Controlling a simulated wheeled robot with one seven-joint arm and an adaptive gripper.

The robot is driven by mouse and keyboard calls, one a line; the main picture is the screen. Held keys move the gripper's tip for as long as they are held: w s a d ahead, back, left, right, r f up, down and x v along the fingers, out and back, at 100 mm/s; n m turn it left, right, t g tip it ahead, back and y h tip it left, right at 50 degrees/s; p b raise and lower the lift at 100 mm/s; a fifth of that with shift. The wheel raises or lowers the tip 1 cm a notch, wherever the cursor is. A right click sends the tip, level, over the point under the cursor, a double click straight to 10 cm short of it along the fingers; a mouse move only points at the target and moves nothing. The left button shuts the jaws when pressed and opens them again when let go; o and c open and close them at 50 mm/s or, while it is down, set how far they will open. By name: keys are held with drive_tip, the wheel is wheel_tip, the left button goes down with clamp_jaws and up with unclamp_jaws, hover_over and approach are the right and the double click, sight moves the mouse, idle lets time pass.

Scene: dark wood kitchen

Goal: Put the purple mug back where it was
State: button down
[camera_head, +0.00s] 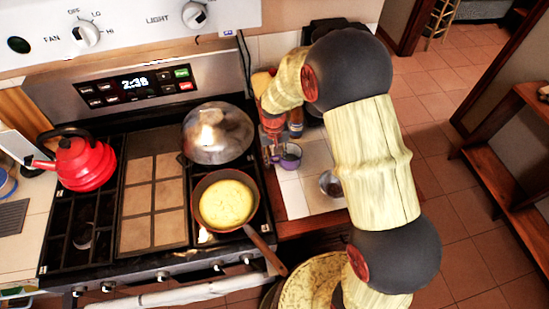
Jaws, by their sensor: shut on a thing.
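The purple mug (290,157) is small in the head view, on or just above the white tiled counter to the right of the stove. My gripper (274,148) is at its left side, below the end of my arm, and is shut on the mug. The fingers are small and partly hidden by my wrist, so the exact grip is hard to see. I cannot tell whether the mug's base touches the tiles.
A metal bowl or cup (330,184) stands on the tiled counter (309,195) to the right. Bottles (295,122) stand behind the mug. The stove at left holds a red kettle (84,162), a lidded pot (217,134) and a pan (227,203) whose handle juts over the front edge.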

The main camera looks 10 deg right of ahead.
drive_tip(key=shift+f, duration=0.1)
drive_tip(key=c, duration=1.3)
unclamp_jaws()
drive_tip(key=s+d+r+t+p, duration=0.1)
drive_tip(key=s+r, duration=0.1)
drive_tip(key=r, duration=0.9)
drive_tip(key=s+d+r+p, duration=0.1)
drive_tip(key=s+r, duration=0.1)
drive_tip(key=r, duration=0.8)
drive_tip(key=s+d+r+t, duration=0.2)
drive_tip(key=s+r, duration=0.4)
drive_tip(key=s, duration=0.4)
drive_tip(key=s+d+r+t, duration=0.1)
drive_tip(key=s+r+t, duration=0.1)
drive_tip(key=s+r, duration=0.5)
drive_tip(key=s, duration=0.4)
drive_tip(key=shift+s+d+t, duration=0.3)
drive_tip(key=shift+d, duration=0.1)
